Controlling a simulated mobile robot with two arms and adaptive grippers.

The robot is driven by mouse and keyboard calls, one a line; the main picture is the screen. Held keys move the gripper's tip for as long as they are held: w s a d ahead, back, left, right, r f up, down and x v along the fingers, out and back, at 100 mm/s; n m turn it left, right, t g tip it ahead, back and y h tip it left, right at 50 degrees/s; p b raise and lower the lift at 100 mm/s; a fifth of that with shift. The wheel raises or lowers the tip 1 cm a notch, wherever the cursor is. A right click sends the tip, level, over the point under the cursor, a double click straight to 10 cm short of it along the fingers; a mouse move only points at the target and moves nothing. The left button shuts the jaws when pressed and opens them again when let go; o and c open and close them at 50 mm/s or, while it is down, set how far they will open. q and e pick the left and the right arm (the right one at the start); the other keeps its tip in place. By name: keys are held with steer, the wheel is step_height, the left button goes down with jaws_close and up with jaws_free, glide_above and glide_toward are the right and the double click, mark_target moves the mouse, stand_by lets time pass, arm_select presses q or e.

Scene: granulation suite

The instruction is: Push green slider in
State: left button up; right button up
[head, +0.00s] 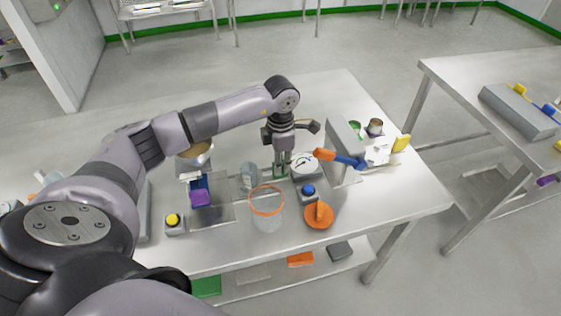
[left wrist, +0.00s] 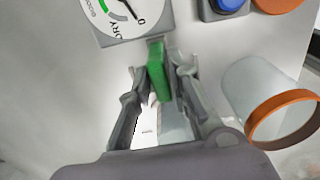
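The green slider (left wrist: 158,72) shows in the left wrist view as a narrow upright block just beside the grey dial housing. In the head view only bits of green (head: 280,172) show at the foot of the dial. My left gripper (left wrist: 158,78) points down, its two fingers on either side of the slider. The fingers stand apart, with a gap at the left finger; the right finger is very close, and I cannot tell if it touches. In the head view my left gripper (head: 282,162) is low over the table by the dial. My right gripper is not in view.
The round dial (head: 304,161) adjoins the slider. A clear container with an orange rim (head: 267,201), a blue button (head: 308,191), an orange dish (head: 319,216) and a glass jar (head: 249,177) stand close by. A yellow button (head: 173,221) is farther left. The table's right corner is clear.

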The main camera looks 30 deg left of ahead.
mark_target(251, 168)
arm_select(q)
jaws_close()
stand_by(0.3)
steer(key=s+a, duration=0.2)
steer(key=s, duration=0.1)
steer(key=s+a+b, duration=0.1)
steer(key=s+a, duration=0.2)
steer(key=shift+s+a, duration=0.25)
steer(key=shift+a, duration=0.1)
steer(key=shift+w, duration=0.1)
steer(key=shift+d, duration=0.1)
steer(key=shift+o, duration=2.2)
jaws_free()
step_height(251, 168, up, 12)
